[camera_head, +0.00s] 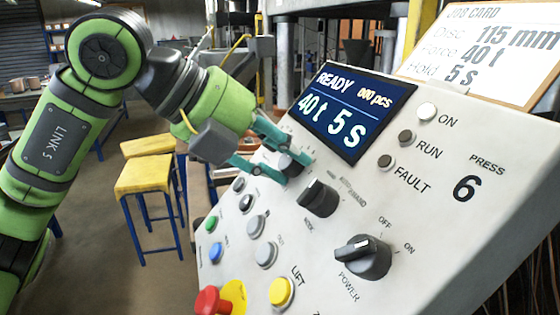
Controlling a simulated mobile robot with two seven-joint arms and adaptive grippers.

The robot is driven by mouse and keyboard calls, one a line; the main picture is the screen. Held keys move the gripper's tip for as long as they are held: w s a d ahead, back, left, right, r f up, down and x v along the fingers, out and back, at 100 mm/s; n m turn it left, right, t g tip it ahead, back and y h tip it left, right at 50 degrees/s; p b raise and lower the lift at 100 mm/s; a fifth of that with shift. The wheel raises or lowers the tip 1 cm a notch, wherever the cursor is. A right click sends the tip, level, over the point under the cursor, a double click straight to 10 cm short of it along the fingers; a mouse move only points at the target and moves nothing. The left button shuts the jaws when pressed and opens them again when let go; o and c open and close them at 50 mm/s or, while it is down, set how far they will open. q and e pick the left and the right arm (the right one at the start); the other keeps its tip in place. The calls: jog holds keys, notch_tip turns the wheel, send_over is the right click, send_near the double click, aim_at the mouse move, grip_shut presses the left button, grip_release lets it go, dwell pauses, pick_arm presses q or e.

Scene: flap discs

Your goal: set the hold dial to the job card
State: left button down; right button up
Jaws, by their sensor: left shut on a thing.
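The job card (480,50) stands at the top right and reads Disc 115 mm, Force 40 t, Hold 5 s. The display (350,112) on the press panel reads READY, 000 pcs, 40 t 5 s. My left gripper (292,160) is shut on a dark dial (291,166) below the display's lower left corner. Its teal fingers lie on either side of the dial and hide part of it and its markings, so its label cannot be read. My right gripper is not in view.
The panel (440,215) also carries a mode knob (319,199), a power knob (364,257), several push buttons, a yellow lift button (281,292) and a red emergency stop (208,301). Lamps ON, RUN and FAULT sit right of the display. Yellow stools (145,175) stand behind.

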pick_arm(q)
jog(key=shift+r, duration=0.2)
dwell(0.3)
jog(key=c, duration=1.1)
grip_release()
jog(key=shift+c, duration=0.2)
jog(key=shift+o, duration=1.2)
jog(key=shift+w, duration=0.1)
jog(key=shift+f, duration=0.1)
jog(key=v, duration=1.2)
